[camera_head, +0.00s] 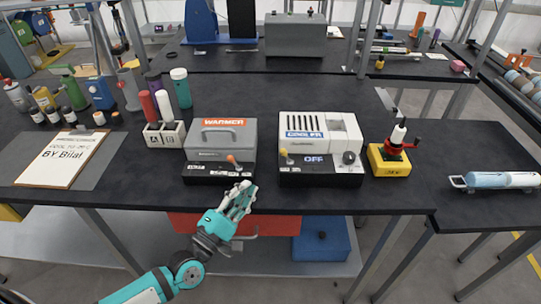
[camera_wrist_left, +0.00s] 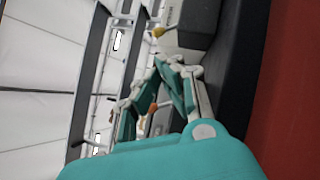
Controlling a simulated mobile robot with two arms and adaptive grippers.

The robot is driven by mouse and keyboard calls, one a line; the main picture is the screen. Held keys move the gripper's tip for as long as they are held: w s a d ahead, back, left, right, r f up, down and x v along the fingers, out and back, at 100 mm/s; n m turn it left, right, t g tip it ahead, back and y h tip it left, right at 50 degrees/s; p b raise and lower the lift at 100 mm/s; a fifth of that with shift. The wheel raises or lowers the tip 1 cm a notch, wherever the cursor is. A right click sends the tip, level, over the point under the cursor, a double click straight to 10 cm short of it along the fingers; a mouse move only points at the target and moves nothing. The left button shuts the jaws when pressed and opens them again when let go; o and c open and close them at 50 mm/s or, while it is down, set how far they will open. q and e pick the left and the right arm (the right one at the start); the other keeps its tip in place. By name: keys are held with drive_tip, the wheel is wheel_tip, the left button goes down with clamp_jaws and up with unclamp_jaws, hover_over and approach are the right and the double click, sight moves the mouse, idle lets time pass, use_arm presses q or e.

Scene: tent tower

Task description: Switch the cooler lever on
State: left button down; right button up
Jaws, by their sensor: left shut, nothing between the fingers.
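The cooler (camera_head: 345,129) is a white box on a black base at the table's front edge, labelled COOLER, with a display reading OFF. Its lever (camera_head: 285,155) has a yellow-orange knob at the left of the front; a yellow knob also shows near the top of the left wrist view (camera_wrist_left: 159,32). My left gripper (camera_head: 243,190) is shut and empty. It appears in front of the table edge, below the warmer and left of the cooler lever, apart from both. In the left wrist view its fingers (camera_wrist_left: 170,68) point up the picture. My right gripper is not in view.
The grey warmer (camera_head: 215,134) stands left of the cooler, with an orange-knobbed lever (camera_head: 232,160). A yellow box with a red handle (camera_head: 390,160) stands close right of the cooler. A rack (camera_head: 164,135) holds capped tubes left of the warmer. A gap separates warmer and cooler.

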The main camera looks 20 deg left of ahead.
sight(286, 156)
use_arm(q)
drive_tip(key=shift+s, duration=0.1)
drive_tip(key=p+x, duration=0.2)
drive_tip(key=x, duration=0.7)
drive_tip(key=shift+a, duration=0.1)
drive_tip(key=shift+w+d+r, duration=0.1)
drive_tip(key=shift+w+d, duration=0.1)
drive_tip(key=shift+w, duration=0.35)
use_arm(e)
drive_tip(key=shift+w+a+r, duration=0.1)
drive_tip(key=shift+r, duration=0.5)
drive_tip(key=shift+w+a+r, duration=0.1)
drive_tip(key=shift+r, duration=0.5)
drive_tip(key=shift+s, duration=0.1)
